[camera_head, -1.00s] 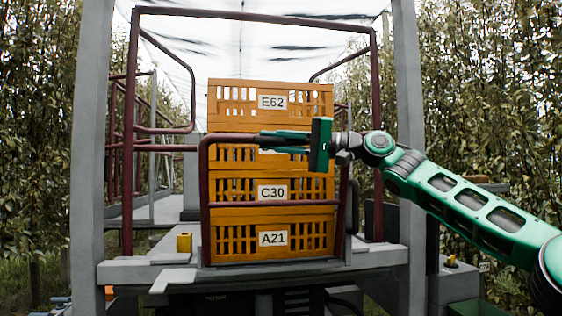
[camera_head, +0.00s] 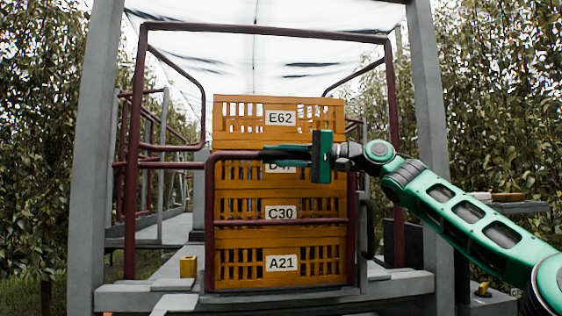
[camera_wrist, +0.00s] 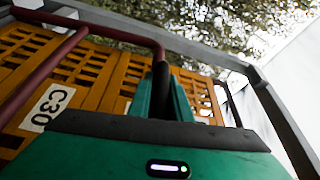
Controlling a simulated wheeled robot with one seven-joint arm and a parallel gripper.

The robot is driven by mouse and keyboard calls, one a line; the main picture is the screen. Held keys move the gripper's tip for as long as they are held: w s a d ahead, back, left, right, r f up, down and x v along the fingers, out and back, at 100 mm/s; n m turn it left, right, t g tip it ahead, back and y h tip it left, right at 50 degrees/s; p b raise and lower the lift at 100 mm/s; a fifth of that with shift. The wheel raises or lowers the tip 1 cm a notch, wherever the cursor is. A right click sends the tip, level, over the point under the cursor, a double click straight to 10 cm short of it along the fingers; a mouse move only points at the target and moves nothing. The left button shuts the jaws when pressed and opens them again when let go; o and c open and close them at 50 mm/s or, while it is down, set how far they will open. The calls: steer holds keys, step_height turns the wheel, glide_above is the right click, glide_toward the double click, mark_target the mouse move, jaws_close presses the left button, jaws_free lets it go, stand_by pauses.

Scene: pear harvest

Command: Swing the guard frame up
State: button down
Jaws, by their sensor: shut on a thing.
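The guard frame (camera_head: 210,225) is a dark red tube frame standing upright in front of the stacked orange crates. Its top bar runs level across the crate D47, and a second bar crosses just below the C30 label. In the wrist view the green fingers (camera_wrist: 164,95) are around the dark tube, and the frame (camera_wrist: 50,68) stretches away to the left. The fingers partly hide the top bar in the head view.
The crates E62 (camera_head: 238,113), C30 (camera_head: 240,205) and A21 (camera_head: 236,268) stand close behind the frame. A taller dark red frame (camera_head: 270,31) surrounds the stack. Grey posts (camera_head: 97,150) flank it. A yellow block (camera_head: 188,267) sits on the grey deck at left.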

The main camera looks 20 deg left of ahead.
steer(key=shift+s+a+f, duration=0.1)
steer(key=shift+s+a, duration=0.1)
steer(key=shift+s, duration=0.05)
steer(key=c, duration=1.7)
jaws_free()
steer(key=shift+a, duration=0.1)
steer(key=shift+w+d, duration=0.3)
steer(key=shift+d, duration=0.65)
steer(key=d, duration=0.6)
steer(key=d+f, duration=0.1)
steer(key=d, duration=0.2)
steer(key=shift+w+d, duration=0.1)
steer(key=shift+w, duration=0.2)
